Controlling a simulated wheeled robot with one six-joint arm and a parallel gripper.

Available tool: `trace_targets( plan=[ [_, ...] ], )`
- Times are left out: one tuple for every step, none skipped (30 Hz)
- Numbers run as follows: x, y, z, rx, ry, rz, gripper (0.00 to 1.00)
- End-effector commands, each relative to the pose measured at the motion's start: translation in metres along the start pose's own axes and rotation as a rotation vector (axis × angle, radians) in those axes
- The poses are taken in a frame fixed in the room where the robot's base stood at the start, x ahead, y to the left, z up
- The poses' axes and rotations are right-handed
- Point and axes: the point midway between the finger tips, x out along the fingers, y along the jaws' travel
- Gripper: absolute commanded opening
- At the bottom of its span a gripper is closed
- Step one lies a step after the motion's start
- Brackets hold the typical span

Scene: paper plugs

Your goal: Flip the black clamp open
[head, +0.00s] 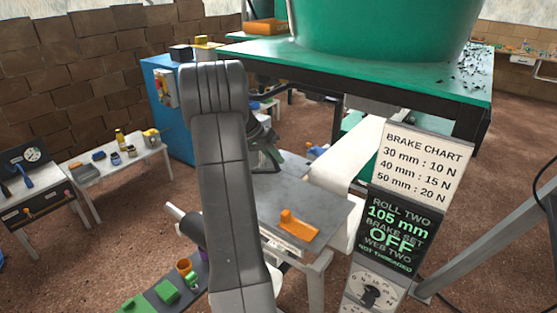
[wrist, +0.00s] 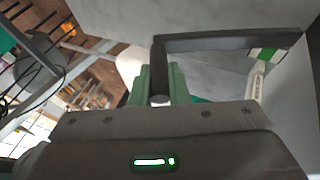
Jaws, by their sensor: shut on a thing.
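The black clamp (wrist: 225,43) shows in the wrist view as a dark bent bar. Its long part runs across to the upper right, and its short end comes down between my fingers. My gripper (wrist: 159,82) has green fingers and is shut on that short end.
A grey table (head: 335,205) bears an orange block (head: 297,226). A white paper web (head: 345,155) runs down behind it. The brake chart (head: 424,163) and the roll two display (head: 396,232) stand to the right. A shelf with green blocks (head: 167,291) is at lower left.

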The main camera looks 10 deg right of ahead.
Motion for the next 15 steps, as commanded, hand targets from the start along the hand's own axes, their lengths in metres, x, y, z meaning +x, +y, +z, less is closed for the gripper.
trace_targets(
  plan=[
    [-0.0059, -0.0009, -0.0023, -0.008, 0.001, 0.018, 0.0],
    [-0.0071, -0.0016, -0.0029, -0.013, 0.001, 0.028, 0.0],
    [-0.0089, -0.0022, -0.0038, -0.017, 0.001, 0.04, 0.0],
    [-0.01, -0.0025, -0.0043, -0.02, 0.002, 0.048, 0.0],
    [-0.0108, -0.0028, -0.0047, -0.023, 0.002, 0.054, 0.0],
    [-0.0116, -0.0032, -0.005, -0.026, 0.001, 0.062, 0.0],
    [-0.0121, -0.0034, -0.0051, -0.028, 0.001, 0.067, 0.0],
    [-0.0124, -0.0036, -0.0053, -0.029, 0.0, 0.071, 0.0],
    [-0.0127, -0.0039, -0.0054, -0.031, 0.0, 0.074, 0.0],
    [-0.0129, -0.0041, -0.0056, -0.032, 0.001, 0.076, 0.0],
    [-0.0129, -0.0043, -0.0057, -0.032, 0.001, 0.077, 0.0],
    [-0.013, -0.0044, -0.0057, -0.033, 0.001, 0.078, 0.0],
    [-0.013, -0.0044, -0.0057, -0.033, 0.001, 0.079, 0.0],
    [-0.0129, -0.0045, -0.0057, -0.033, 0.001, 0.079, 0.0],
    [-0.0129, -0.0044, -0.0056, -0.033, 0.001, 0.079, 0.0]
  ],
)
